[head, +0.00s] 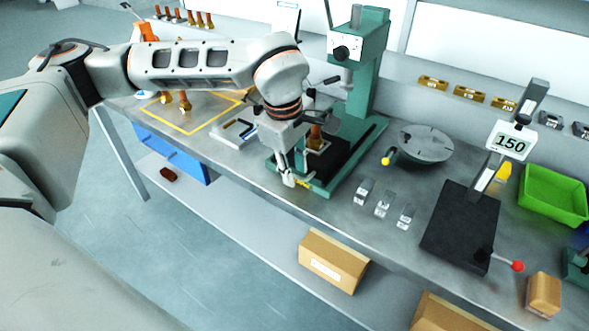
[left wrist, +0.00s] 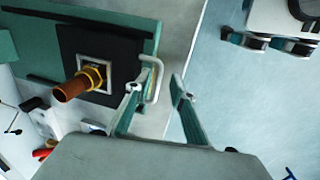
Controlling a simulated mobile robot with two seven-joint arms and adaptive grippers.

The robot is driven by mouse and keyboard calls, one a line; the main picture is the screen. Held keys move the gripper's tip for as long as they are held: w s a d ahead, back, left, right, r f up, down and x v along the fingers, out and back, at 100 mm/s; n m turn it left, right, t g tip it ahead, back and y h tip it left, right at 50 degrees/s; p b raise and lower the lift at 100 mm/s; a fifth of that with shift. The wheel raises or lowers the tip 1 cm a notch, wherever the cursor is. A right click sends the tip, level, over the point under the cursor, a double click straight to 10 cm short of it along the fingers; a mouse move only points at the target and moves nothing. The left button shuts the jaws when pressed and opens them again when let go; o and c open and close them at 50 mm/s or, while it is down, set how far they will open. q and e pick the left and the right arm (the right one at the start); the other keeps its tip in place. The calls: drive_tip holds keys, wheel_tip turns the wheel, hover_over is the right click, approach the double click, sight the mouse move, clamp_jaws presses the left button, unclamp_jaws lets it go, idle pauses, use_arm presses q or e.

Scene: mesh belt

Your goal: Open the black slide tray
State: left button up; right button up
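The black slide tray (left wrist: 117,52) lies on the green base of the press and carries a brass and brown cylindrical part (left wrist: 82,82) in a square seat. A pale U-shaped handle (left wrist: 157,82) sticks out from its front edge. In the head view the tray (head: 343,153) sits under the press head, partly hidden by my arm. My left gripper (left wrist: 154,94) is open, its two fingers apart with the handle in the gap between them. Contact cannot be told. In the head view my left gripper (head: 291,181) is at the front of the press base. My right gripper is not seen.
The green press (head: 359,50) rises behind my left gripper. Cardboard boxes (head: 333,262) are on the shelf below.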

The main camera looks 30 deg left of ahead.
use_arm(q)
wheel_tip(320, 180, up, 12)
drive_tip(key=s, duration=0.2)
drive_tip(key=shift+a+f, duration=0.15)
drive_tip(key=shift+f, duration=0.05)
drive_tip(key=shift+s+f, duration=0.1)
idle(0.4)
